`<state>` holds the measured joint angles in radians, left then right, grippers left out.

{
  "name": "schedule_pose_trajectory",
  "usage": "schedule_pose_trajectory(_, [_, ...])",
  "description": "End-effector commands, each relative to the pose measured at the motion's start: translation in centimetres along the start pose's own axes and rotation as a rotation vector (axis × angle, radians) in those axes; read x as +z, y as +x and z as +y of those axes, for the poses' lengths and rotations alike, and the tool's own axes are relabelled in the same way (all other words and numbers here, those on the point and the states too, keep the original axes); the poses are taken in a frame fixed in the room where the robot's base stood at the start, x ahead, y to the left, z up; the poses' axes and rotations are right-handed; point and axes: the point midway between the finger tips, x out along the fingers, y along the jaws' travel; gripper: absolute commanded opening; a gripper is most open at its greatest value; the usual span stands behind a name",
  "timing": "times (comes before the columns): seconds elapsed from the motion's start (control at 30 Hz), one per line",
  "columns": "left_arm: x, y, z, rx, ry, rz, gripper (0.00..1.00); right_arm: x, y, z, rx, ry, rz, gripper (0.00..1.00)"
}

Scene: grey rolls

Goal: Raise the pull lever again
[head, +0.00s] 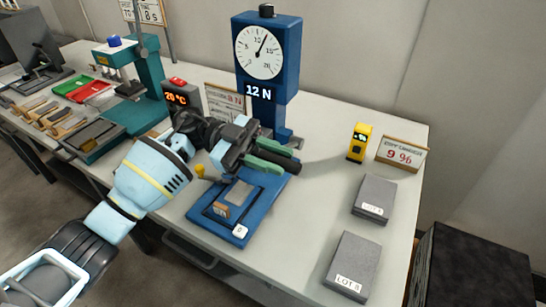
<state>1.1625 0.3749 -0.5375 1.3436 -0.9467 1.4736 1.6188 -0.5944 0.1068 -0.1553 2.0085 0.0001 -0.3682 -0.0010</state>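The blue test stand (285,55) has a round dial (259,52) and a "12 N" display. Its pull lever shows as a dark rounded bar (293,168) in front of the column, its end sticking out to the right. My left gripper (268,157) reaches in from the left. Its two green fingers lie on either side of the bar and appear closed on it. The gripper hides the rest of the lever and part of the column. Below is the blue base (232,231) with a grey pad (238,193). My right gripper is not in view.
A yellow device (359,142), a sign (403,153) and two grey blocks (374,199) (353,265) stand on the right of the table (310,210). A teal press (148,75) and red temperature display (183,97) stand left. A yellow knob (199,171) is beside my wrist.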

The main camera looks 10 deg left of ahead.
Motion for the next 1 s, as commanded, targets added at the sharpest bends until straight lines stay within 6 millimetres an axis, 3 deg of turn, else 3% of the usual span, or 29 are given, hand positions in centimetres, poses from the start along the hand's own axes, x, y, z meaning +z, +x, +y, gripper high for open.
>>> schedule_pose_trajectory(0.17, [0.3, 0.1, 0.3, 0.008, -0.007, -0.003, 0.00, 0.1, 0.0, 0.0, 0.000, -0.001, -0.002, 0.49])
schedule_pose_trajectory(0.43, [-0.1, 0.1, -0.1, 0.010, -0.035, -0.005, 0.00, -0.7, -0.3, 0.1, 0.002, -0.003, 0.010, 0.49])
schedule_pose_trajectory(0.7, [-3.0, 0.1, -3.1, 0.007, -0.203, -0.007, 0.00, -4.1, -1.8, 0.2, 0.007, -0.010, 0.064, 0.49])
schedule_pose_trajectory(1.0, [-4.1, 0.1, -6.7, 0.003, -0.421, -0.006, 0.00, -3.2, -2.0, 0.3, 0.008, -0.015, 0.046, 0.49])
